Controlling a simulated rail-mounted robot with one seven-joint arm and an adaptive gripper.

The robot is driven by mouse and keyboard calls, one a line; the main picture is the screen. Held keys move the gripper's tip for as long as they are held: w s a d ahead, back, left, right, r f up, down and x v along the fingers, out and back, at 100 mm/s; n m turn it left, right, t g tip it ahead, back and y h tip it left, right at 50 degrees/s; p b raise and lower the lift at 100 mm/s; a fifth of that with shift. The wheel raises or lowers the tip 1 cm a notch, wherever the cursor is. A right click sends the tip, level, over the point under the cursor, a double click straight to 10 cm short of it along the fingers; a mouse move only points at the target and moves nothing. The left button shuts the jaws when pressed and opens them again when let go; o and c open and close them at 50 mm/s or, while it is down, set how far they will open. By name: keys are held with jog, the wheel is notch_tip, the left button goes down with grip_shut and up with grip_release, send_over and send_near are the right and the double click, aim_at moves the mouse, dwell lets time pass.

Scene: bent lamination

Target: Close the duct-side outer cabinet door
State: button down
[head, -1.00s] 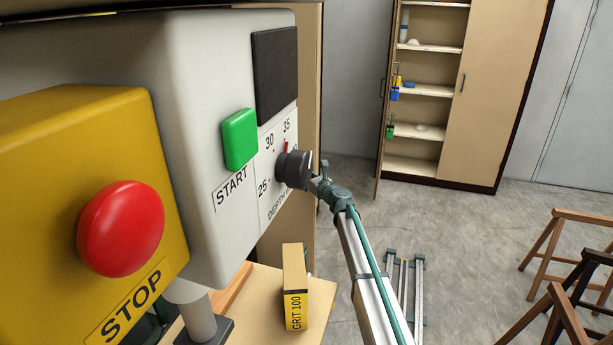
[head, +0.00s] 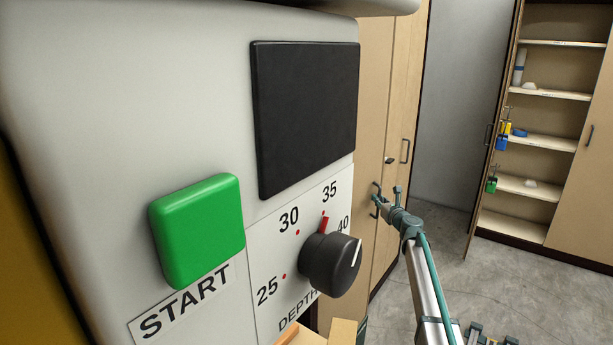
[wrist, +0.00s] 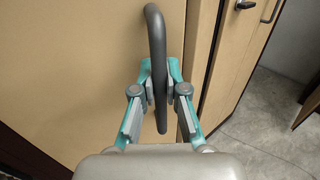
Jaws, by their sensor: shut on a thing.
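A tan cabinet door (head: 372,90) stands behind the machine panel, with a dark bar handle (head: 375,190). My gripper (head: 385,203) is at this handle. In the wrist view, the teal and grey fingers of my gripper (wrist: 158,92) are shut on the dark grey curved handle (wrist: 155,30), one finger on each side. The door face (wrist: 80,60) fills the left of that view. An upright edge lies right of the handle, beside a neighbouring door (wrist: 228,60). I cannot tell whether the held door is flush. The pictures do not label which door is duct-side.
The machine panel with a green START button (head: 198,230) and a black depth knob (head: 331,264) fills the left foreground. A far tan cabinet (head: 580,190) shows open shelves, with its left door (head: 494,130) swung out.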

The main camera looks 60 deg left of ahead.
jog(key=shift+w+a+r+n+g+y, duration=0.2)
jog(key=shift+a+r+g, duration=0.1)
jog(key=shift+a+r, duration=0.1)
jog(key=shift+w+a+r+n+g+y, duration=0.1)
jog(key=shift+a+r+n+g, duration=0.15)
jog(key=shift+a+g, duration=0.1)
jog(key=c, duration=1.5)
grip_release()
jog(key=shift+s+r, duration=0.1)
jog(key=o, duration=0.3)
jog(key=shift+s+d+r, duration=0.1)
jog(key=shift+s+r, duration=0.05)
jog(key=shift+s, duration=0.05)
jog(key=s+d, duration=0.2)
jog(key=d, duration=1)
jog(key=shift+s+d+r, duration=0.15)
jog(key=shift+d+r, duration=0.05)
jog(key=shift+d, duration=0.2)
